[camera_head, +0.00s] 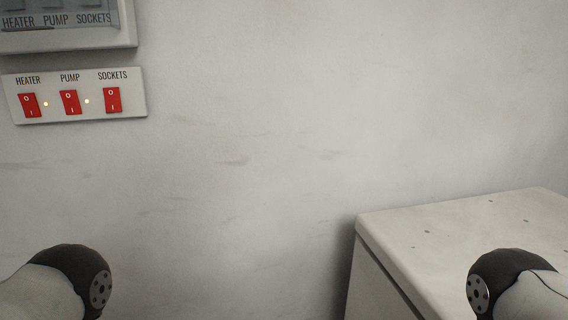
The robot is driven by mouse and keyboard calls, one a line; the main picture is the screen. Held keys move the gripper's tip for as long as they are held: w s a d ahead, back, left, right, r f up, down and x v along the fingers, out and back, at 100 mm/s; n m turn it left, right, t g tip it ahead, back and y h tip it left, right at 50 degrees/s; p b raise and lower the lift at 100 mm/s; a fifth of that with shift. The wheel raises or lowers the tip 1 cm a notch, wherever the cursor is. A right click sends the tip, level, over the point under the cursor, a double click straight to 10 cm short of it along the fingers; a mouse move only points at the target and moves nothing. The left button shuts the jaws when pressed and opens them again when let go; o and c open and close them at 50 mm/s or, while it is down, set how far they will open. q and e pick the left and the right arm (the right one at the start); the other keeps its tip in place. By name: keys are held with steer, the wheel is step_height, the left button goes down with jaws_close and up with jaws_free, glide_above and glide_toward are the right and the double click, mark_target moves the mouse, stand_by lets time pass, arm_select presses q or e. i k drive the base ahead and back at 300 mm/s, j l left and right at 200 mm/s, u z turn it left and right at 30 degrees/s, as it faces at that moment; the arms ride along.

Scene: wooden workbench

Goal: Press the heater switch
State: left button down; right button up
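The heater switch (30,105) is a red rocker at the left end of a white switch panel (130,105) on the wall, under the label HEATER. The red pump switch (70,102) and the red sockets switch (112,100) sit to its right. My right arm shows at the lower right. Neither gripper is in view.
A grey-framed box (125,25) with the same labels hangs above the panel at the top left. A white cabinet or bench (450,235) with a speckled top stands at the lower right. The wall (280,130) between is bare.

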mark_target(31, 108)
steer(key=u, duration=1.35)
